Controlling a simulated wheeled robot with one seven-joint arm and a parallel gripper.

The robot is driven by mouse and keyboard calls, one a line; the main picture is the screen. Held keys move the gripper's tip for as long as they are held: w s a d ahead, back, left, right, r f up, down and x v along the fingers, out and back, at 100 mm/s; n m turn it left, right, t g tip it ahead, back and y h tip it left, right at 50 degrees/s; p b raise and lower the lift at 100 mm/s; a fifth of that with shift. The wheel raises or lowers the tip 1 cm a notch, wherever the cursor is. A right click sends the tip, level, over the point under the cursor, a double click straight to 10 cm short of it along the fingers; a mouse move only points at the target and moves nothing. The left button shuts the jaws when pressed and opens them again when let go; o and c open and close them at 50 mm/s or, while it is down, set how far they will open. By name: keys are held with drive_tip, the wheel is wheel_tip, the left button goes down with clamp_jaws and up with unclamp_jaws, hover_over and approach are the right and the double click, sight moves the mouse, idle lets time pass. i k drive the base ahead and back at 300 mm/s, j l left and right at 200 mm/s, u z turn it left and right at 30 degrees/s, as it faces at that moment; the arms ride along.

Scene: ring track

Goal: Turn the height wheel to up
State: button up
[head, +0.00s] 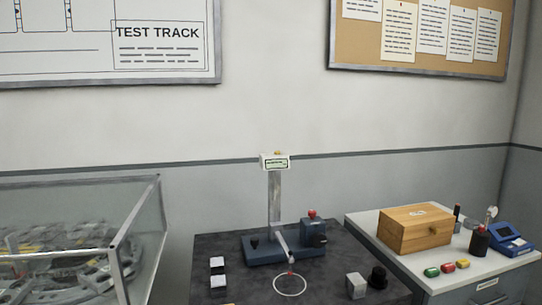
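A measuring stand (284,247) with a blue base sits on the dark table. Its grey upright column (275,200) carries a small white box with a greenish display (274,162) on top. A blue block with a red knob (312,226) stands at the right of the base, with a dark round part (320,240) on its side. A small black part (254,243) is at the base's left. I cannot tell which part is the height wheel or which way it is set. A light arm (284,247) slants down to a red tip near a white ring (290,285). My gripper is out of view.
The dark table (225,250) also holds white-topped blocks (217,272), a grey block (356,285) and a black knob-like piece (377,277). A glass-walled bin (140,215) stands left. A white cabinet (375,222) with a wooden box (414,231) stands right.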

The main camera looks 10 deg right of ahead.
sight(317, 239)
drive_tip(key=i+j, duration=0.2)
drive_tip(key=i, duration=0.25)
drive_tip(key=i+j, duration=0.2)
drive_tip(key=i, duration=0.25)
drive_tip(key=i+j, duration=0.2)
drive_tip(key=i, duration=0.25)
drive_tip(key=z, duration=0.05)
